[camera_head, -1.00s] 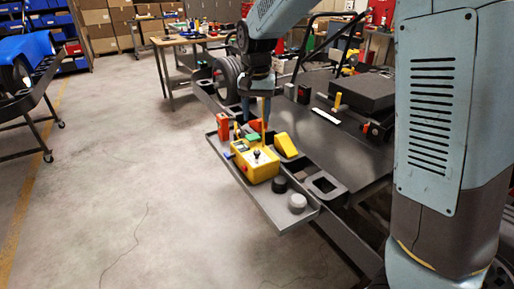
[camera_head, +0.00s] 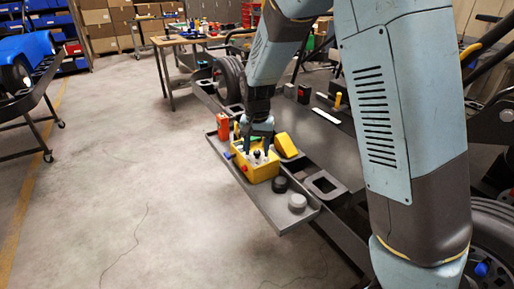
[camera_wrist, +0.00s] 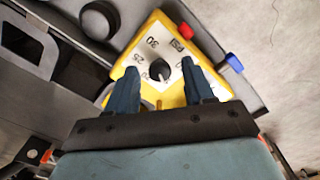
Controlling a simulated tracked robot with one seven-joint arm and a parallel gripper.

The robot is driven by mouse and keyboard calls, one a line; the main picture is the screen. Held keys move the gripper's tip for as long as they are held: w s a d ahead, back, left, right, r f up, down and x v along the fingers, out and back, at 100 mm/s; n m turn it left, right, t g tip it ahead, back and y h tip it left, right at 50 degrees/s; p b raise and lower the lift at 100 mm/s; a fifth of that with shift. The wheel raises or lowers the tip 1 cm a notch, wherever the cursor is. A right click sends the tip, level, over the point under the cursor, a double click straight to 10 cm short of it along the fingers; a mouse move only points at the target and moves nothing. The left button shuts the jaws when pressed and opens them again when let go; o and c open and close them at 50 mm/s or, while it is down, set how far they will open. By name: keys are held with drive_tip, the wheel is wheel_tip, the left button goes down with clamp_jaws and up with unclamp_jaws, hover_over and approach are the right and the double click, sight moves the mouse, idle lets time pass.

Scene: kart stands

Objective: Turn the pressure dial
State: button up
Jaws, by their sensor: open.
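The pressure dial is a small black knob (camera_wrist: 160,70) on the white face of a yellow box (camera_wrist: 150,32). The face carries the numbers 25 and 30 and the letters PSI around the knob. In the head view the yellow box (camera_head: 262,174) sits on a grey side tray, and the knob (camera_head: 258,156) shows on its top. My gripper (camera_wrist: 162,76) is open, with one dark finger on each side of the knob in the wrist view. In the head view my gripper (camera_head: 258,150) is right at the box top. I cannot tell whether the fingers touch the knob.
A red knob (camera_wrist: 185,31) and a blue knob (camera_wrist: 234,62) stick out of the box's side. Open floor lies left.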

clamp_jaws()
idle(0.5)
drive_tip(key=shift+n, duration=0.3)
drive_tip(key=n, duration=1.1)
drive_tip(key=shift+n, duration=0.3)
idle(0.4)
unclamp_jaws()
